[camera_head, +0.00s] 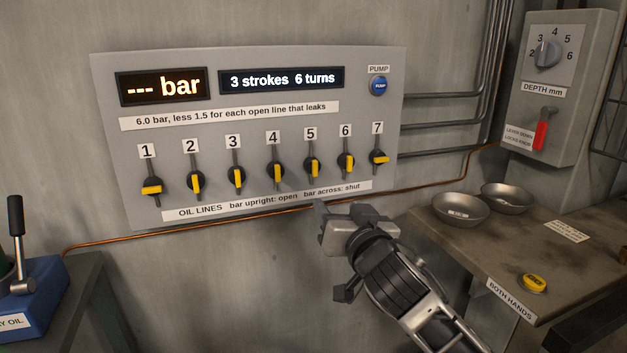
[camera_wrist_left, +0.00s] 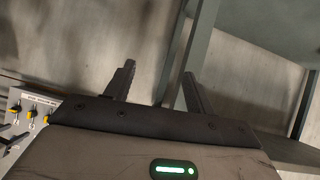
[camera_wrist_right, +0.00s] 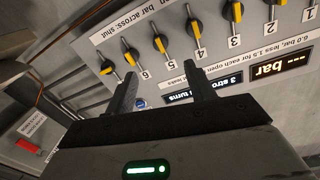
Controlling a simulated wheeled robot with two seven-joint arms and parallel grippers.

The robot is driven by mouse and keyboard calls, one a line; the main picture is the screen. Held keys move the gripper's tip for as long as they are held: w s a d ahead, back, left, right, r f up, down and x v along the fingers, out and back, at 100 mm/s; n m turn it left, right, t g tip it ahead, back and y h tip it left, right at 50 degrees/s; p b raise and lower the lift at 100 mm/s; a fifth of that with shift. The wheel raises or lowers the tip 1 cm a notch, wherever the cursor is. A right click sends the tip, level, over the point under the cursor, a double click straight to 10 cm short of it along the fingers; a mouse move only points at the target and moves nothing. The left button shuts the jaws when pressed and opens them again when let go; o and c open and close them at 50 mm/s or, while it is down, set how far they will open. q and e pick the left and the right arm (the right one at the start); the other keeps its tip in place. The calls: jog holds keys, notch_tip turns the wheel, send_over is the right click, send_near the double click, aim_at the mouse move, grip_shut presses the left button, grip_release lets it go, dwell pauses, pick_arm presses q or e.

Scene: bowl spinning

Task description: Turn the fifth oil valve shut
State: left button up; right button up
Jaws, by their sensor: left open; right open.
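The fifth oil valve (camera_head: 313,168) is a black round knob with a yellow bar standing upright, under the label 5 on the grey panel. It also shows in the right wrist view (camera_wrist_right: 160,43), beyond the fingertips. My right gripper (camera_head: 328,222) is open and empty, below the panel's lower edge and under valves 5 and 6. Its two spread fingers show in the right wrist view (camera_wrist_right: 158,88). My left gripper (camera_wrist_left: 160,80) is open and empty; it is out of the head view. Valves 1 (camera_head: 151,188) and 7 (camera_head: 379,158) have their bars across; valves 2, 3, 4 and 6 have theirs upright.
The panel has a display (camera_head: 161,86) reading "--- bar", another (camera_head: 281,79) reading "3 strokes 6 turns", and a blue pump button (camera_head: 379,86). Two metal bowls (camera_head: 460,209) (camera_head: 507,197) stand on the right bench. A blue oil pump (camera_head: 30,310) stands at left.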

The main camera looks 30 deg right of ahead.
aim_at(315, 171)
jog(key=x, duration=0.5)
jog(key=p+x, duration=0.1)
jog(key=x, duration=0.4)
jog(key=r+p+x, duration=0.1)
jog(key=x, duration=0.5)
jog(key=shift+d, duration=0.1)
jog(key=c, duration=1)
